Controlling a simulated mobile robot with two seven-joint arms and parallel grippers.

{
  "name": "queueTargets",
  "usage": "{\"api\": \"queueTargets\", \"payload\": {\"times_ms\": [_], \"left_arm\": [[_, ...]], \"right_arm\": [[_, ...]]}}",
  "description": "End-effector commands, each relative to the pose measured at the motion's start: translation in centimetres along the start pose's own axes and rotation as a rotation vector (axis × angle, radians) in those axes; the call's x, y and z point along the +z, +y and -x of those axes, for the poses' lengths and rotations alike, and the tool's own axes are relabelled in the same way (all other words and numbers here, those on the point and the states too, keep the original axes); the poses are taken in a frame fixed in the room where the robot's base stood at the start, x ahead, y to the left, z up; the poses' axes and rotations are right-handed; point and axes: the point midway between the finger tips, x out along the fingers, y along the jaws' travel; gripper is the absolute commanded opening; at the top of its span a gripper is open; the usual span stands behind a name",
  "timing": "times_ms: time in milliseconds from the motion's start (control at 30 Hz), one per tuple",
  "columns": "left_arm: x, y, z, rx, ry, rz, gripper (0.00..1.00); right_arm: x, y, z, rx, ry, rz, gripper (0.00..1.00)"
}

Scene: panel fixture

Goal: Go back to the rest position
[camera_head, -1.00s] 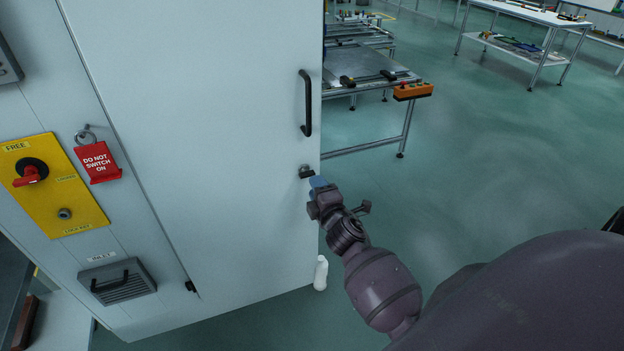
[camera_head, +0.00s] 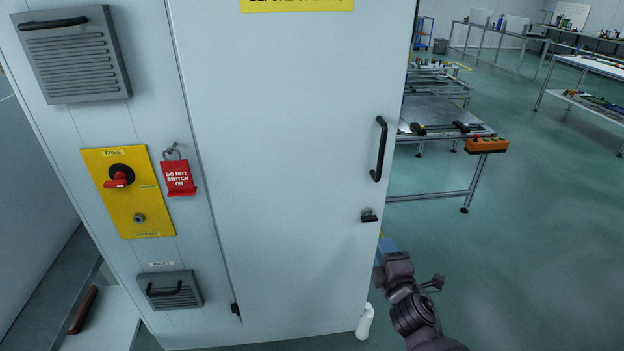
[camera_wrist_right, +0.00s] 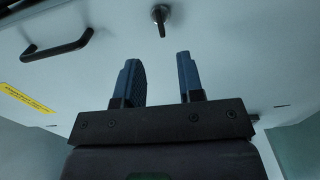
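My right gripper (camera_head: 384,243) is just below and to the right of the small dark lock (camera_head: 369,216) on the pale cabinet door (camera_head: 290,180). In the right wrist view my right gripper (camera_wrist_right: 158,60) has its two blue fingers apart with nothing between them. The lock (camera_wrist_right: 161,16) shows there beyond the fingertips, with a visible gap. The door looks shut, with a black handle (camera_head: 380,150) above the lock. My left gripper is in neither view.
A yellow panel (camera_head: 130,205) with a red switch and a red "do not switch on" tag (camera_head: 178,178) are at left. A white bottle (camera_head: 365,322) stands on the floor by the door's lower corner. A workbench (camera_head: 440,115) stands behind; open floor lies right.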

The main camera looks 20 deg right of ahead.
Motion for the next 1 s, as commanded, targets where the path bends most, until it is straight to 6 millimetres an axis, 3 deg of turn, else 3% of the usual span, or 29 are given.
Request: {"api": "queueTargets", "payload": {"times_ms": [167,267,467,567,733,900,1000], "left_arm": [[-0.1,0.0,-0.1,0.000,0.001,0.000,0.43],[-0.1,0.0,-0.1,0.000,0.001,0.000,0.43],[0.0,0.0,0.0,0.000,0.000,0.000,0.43],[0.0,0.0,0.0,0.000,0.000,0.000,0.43],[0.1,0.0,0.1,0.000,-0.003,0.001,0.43],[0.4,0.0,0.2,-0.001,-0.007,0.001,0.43],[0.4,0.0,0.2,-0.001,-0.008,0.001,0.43]], "right_arm": [[0.0,0.0,0.0,-0.001,-0.002,-0.023,0.35],[0.2,-0.2,0.0,-0.012,-0.013,-0.122,0.35],[-1.2,-0.6,0.9,-0.085,-0.023,-0.610,0.35],[-2.1,-2.2,3.0,-0.169,-0.034,-0.857,0.35],[-3.8,-6.6,9.3,-0.376,-0.098,-1.230,0.35],[-4.6,-10.1,15.9,-0.535,-0.169,-1.368,0.35],[-4.3,-11.4,18.5,-0.576,-0.199,-1.363,0.35]]}}
